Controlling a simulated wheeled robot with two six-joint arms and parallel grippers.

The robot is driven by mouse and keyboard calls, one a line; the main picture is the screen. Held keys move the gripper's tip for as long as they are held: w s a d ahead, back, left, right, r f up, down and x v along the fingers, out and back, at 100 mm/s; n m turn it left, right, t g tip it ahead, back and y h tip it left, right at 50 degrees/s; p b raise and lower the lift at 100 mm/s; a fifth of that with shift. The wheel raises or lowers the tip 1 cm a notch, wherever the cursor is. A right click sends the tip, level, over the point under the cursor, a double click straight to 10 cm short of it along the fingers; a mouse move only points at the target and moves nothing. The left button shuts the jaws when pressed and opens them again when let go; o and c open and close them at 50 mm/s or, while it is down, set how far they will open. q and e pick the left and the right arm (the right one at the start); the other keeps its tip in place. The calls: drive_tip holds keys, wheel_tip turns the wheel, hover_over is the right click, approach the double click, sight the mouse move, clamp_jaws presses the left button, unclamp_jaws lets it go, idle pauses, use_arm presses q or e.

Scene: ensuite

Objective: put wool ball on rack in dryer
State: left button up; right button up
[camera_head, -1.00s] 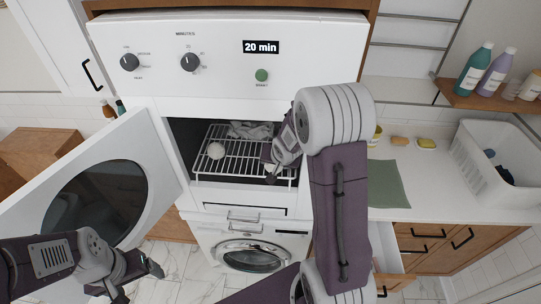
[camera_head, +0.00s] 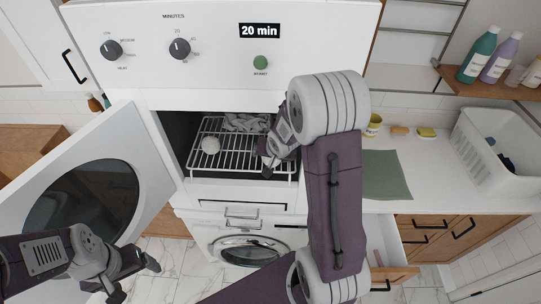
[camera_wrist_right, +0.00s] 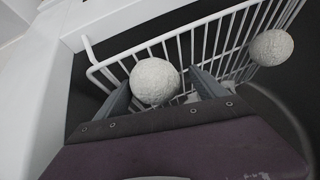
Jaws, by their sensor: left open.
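One white wool ball (camera_head: 210,145) rests on the left part of the white wire rack (camera_head: 232,164) inside the open dryer (camera_head: 172,128); it shows at the right of the right wrist view (camera_wrist_right: 271,47). A second wool ball (camera_wrist_right: 154,81) is at the rack's front, between the fingers of my right gripper (camera_wrist_right: 160,82). A narrow gap shows beside this ball, so the fingers look open around it. In the head view my right gripper (camera_head: 267,168) is over the rack's right front, and its arm hides part of the rack. My left gripper (camera_head: 136,279) is open and empty before the dryer door.
The round-windowed dryer door (camera_head: 150,165) stands open at left. Grey cloth (camera_head: 246,122) lies at the rack's back. A green mat (camera_head: 385,175) lies on the counter at right, near a white basket (camera_head: 490,150). A drawer below the counter (camera_head: 385,270) is open.

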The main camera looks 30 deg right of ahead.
drive_tip(key=shift+s+r, duration=0.1)
drive_tip(key=shift+s, duration=0.05)
drive_tip(key=shift+r, duration=0.2)
drive_tip(key=p+v, duration=0.3)
drive_tip(key=w+p+v, duration=0.1)
drive_tip(key=v, duration=0.1)
drive_tip(key=shift+s+d+r, duration=0.15)
drive_tip(key=shift+d+r, duration=0.05)
drive_tip(key=shift+r, duration=0.3)
drive_tip(key=p+v, duration=0.4)
drive_tip(key=v, duration=0.3)
drive_tip(key=shift+s+f, duration=0.3)
drive_tip(key=shift+s, duration=0.05)
